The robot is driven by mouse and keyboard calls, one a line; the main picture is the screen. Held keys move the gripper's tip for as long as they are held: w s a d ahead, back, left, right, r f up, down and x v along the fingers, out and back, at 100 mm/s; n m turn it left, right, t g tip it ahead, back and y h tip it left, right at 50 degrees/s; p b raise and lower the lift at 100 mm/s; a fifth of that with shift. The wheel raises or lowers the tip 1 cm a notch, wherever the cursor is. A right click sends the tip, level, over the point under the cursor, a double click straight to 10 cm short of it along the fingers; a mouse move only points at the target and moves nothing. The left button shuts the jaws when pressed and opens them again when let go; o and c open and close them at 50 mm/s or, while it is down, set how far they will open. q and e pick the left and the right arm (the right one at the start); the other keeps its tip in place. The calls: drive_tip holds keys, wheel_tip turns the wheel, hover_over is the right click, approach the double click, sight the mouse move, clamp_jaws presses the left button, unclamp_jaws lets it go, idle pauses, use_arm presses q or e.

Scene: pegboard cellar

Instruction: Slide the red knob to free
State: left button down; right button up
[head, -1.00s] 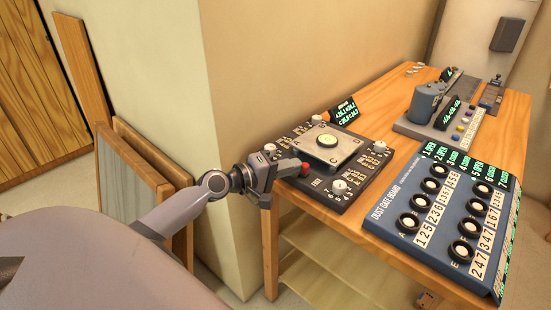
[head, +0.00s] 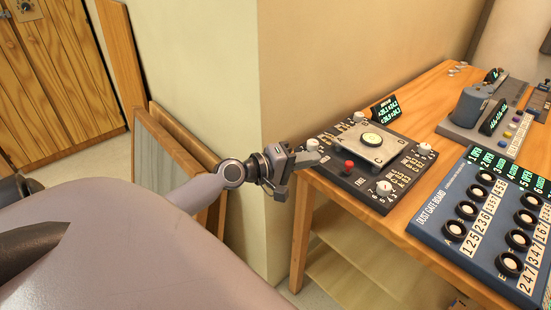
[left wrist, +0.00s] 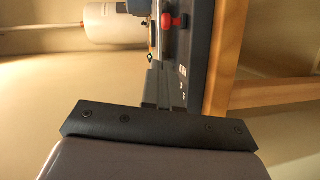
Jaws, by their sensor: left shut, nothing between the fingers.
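The red knob (head: 348,166) stands on the near left part of a dark control panel (head: 345,178) on the table, just behind the printed word FREE. The knob also shows at the top of the left wrist view (left wrist: 172,21). My left gripper (head: 318,158) is at the panel's left edge, to the left of the knob and apart from it. Its fingers (left wrist: 155,88) are shut and empty, pointing toward the panel. My right gripper is not in view.
A blue dust gate board (head: 440,222) stands to the right on the wooden table (head: 398,232). A wall corner (head: 259,110) rises close behind my left arm.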

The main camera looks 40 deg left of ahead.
use_arm(q)
drive_tip(key=b+v, duration=0.1)
drive_tip(key=v, duration=0.6)
drive_tip(key=shift+b, duration=0.3)
drive_tip(key=shift+s, duration=0.1)
drive_tip(key=s+d+f+m+g+y, duration=0.1)
drive_tip(key=s+d+f+m, duration=0.3)
drive_tip(key=f, duration=0.3)
drive_tip(key=s+d+f+m+g+y, duration=0.1)
drive_tip(key=s+d+f+m+g, duration=0.1)
drive_tip(key=s+d+f+m, duration=0.3)
drive_tip(key=s+d+f+m+g+y+p, duration=0.1)
drive_tip(key=s+d+f+m, duration=0.4)
drive_tip(key=f, duration=0.5)
drive_tip(key=shift+s+d+f+g+y, duration=0.4)
drive_tip(key=shift+s+d+y, duration=0.1)
drive_tip(key=shift+s+d, duration=0.3)
drive_tip(key=shift+w, duration=0.15)
